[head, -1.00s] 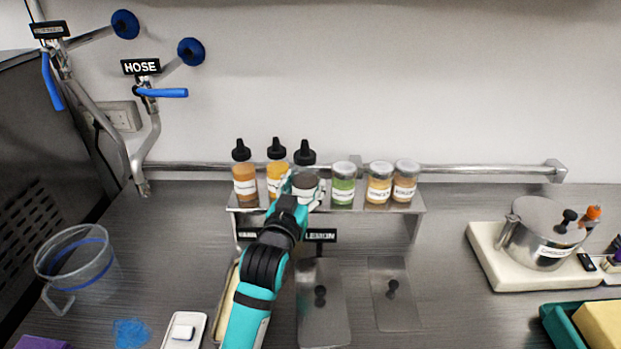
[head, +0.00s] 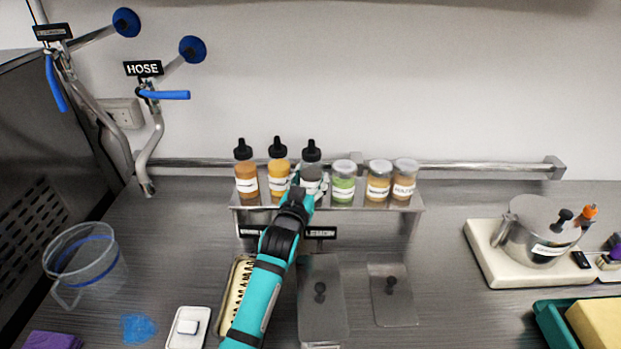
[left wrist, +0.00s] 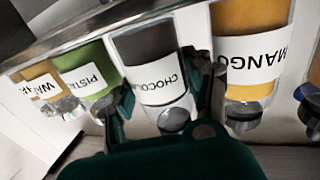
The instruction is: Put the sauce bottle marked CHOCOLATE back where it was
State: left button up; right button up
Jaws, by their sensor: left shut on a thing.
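The dark sauce bottle marked CHOCOLATE (head: 312,157) has a black pointed cap. It is upright at the shelf (head: 330,203), between a yellow-orange bottle and a green jar. My left gripper (head: 309,188) is shut on it, with one finger on each side in the left wrist view, where the bottle (left wrist: 152,62) appears upside down. Its lower part is hidden by the gripper in the head view, so I cannot tell whether its base touches the shelf. My right gripper is in neither view.
The MANGO bottle (left wrist: 248,55) is close beside the gripper, and the pistachio jar (head: 343,183) is on its other side. More jars (head: 379,185) and an orange-brown bottle (head: 246,175) share the shelf. A pot (head: 535,232) stands right, a clear jug (head: 84,265) left.

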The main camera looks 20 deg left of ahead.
pick_arm(q)
jog(key=shift+f, duration=0.1)
jog(key=o, duration=0.9)
jog(key=shift+r, duration=0.25)
jog(key=shift+s+f, duration=0.2)
jog(key=shift+s, duration=0.15)
jog(key=s+b, duration=0.2)
jog(key=s, duration=0.9)
jog(key=shift+s+d+r, duration=0.1)
jog(key=shift+s, duration=0.1)
